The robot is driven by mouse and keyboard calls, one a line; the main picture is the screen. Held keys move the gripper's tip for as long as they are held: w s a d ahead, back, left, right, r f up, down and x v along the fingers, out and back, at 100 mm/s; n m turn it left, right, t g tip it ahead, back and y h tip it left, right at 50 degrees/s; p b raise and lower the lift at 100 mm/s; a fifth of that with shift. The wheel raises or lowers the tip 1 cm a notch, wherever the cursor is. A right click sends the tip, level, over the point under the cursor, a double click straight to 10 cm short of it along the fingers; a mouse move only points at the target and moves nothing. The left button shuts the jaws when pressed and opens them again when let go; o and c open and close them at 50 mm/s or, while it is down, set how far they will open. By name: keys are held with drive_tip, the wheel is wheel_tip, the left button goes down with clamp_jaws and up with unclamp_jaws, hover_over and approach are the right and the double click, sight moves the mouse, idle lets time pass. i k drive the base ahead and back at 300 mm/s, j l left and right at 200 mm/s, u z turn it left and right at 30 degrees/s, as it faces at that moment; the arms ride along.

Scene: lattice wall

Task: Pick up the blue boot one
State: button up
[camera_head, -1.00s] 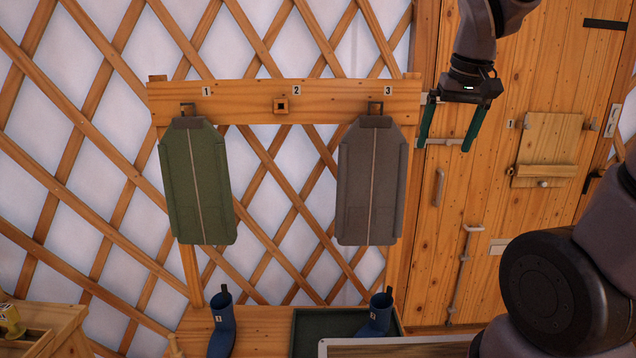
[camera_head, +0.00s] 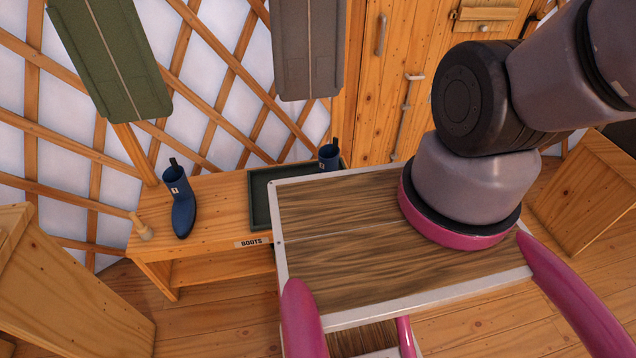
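A blue boot (camera_head: 181,203) stands upright on the left part of a low wooden bench (camera_head: 217,207). It has a small white label on its shaft, too small to read surely, and a dark pull tab at the top. A second blue boot (camera_head: 329,157) stands at the right, by a dark green tray (camera_head: 261,196); its lower part is hidden behind the near wooden deck. My gripper is out of view now.
A wooden peg-like piece (camera_head: 141,227) is at the bench's left end. A wooden cabinet (camera_head: 70,290) stands at left. My white-edged deck fills the near middle.

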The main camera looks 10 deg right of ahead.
sight(184, 209)
drive_tip(key=i+j+u, duration=0.15)
drive_tip(key=u, duration=0.35)
drive_tip(key=i+j+u, duration=0.1)
drive_tip(key=u, duration=0.4)
drive_tip(key=i+u, duration=0.3)
drive_tip(key=u, duration=0.2)
